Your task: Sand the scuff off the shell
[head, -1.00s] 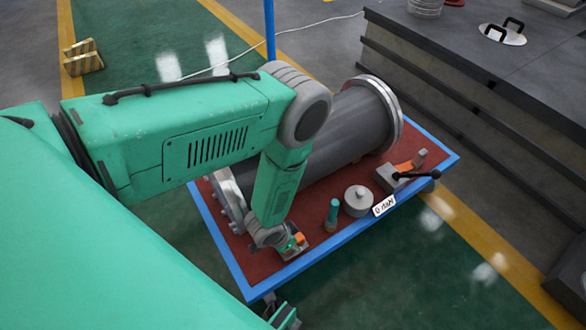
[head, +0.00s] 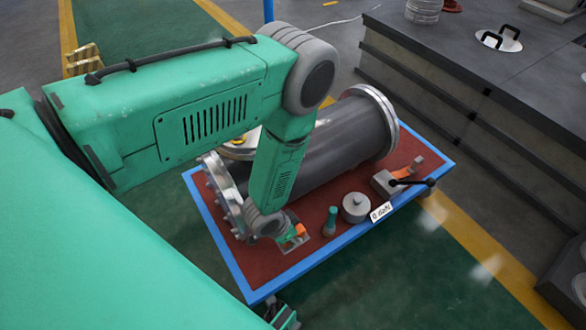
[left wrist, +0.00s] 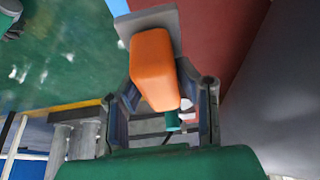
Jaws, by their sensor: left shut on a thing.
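The grey flanged shell (head: 340,145) lies on its side on a red-topped platform with a blue rim (head: 262,293). Its right flange (head: 387,115) is clear to see; my arm covers part of its body and left end. No scuff can be made out. My left gripper (head: 290,232) is at the platform's front left, beside the shell's left end. It is shut on an orange-handled block (left wrist: 153,68) with a flat grey plate on its far end. In the head view I cannot tell whether the block touches the platform.
Right of my gripper stand a small green-topped bottle (head: 330,221), a grey round lidded item (head: 355,207), a white label (head: 381,211) and a grey clamp-like tool (head: 386,184) with a black lever. A dark bench (head: 470,110) stands at the right. Green floor lies in front.

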